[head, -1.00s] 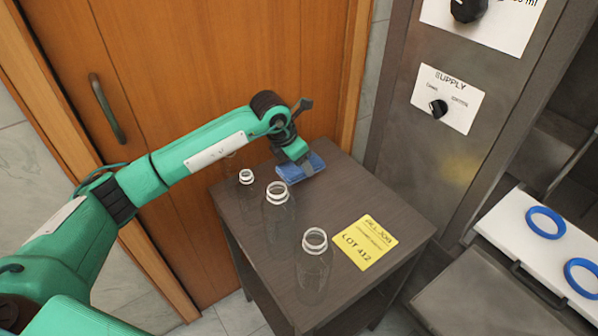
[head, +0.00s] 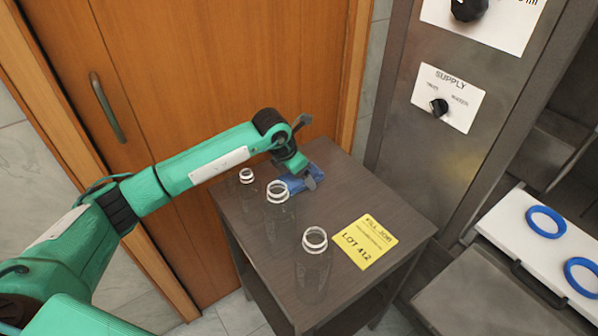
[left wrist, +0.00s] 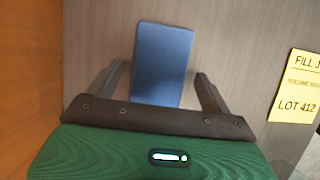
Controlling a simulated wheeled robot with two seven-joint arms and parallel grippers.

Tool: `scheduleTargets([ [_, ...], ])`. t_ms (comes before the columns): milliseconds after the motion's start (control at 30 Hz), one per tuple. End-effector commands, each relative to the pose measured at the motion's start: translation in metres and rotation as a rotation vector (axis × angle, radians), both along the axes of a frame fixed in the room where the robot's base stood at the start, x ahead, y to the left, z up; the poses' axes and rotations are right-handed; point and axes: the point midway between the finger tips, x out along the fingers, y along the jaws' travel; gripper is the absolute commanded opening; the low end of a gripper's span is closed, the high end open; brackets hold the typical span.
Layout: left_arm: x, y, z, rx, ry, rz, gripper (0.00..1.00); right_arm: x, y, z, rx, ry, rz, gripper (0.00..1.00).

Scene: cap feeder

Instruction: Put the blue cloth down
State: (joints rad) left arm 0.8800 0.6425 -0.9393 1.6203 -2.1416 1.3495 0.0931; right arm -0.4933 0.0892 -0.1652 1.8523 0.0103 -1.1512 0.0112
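The blue cloth (head: 297,184) is a flat, folded rectangle at the back of the dark side table (head: 345,290), partly hidden by my left gripper (head: 310,180) in the head view. In the left wrist view, the cloth (left wrist: 163,62) appears to lie flat on the tabletop. My left gripper (left wrist: 160,72) is open there, with one finger on each side of the cloth and visible gaps between. My right gripper is not in view.
Three clear bottles stand on the table: a small one (head: 247,176), one close to the cloth (head: 278,193) and a front one (head: 315,240). A yellow lot card (head: 364,241) lies at right. A steel machine (head: 425,145) stands beyond.

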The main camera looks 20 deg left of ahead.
Motion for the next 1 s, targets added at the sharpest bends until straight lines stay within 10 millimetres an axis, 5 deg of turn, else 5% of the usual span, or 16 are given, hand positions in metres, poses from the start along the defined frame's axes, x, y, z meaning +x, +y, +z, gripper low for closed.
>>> scheduleTargets([
  [267, 0.0, 0.001, 0.006, 0.0, -0.001, 0.0, 0.83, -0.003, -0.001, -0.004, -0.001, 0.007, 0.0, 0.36],
  [700, -0.028, 0.022, 0.088, 0.002, -0.004, -0.001, 0.83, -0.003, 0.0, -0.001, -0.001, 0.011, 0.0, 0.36],
  [1000, -0.037, 0.028, 0.112, 0.0, 0.0, 0.0, 0.83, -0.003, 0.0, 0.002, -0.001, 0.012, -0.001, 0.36],
])
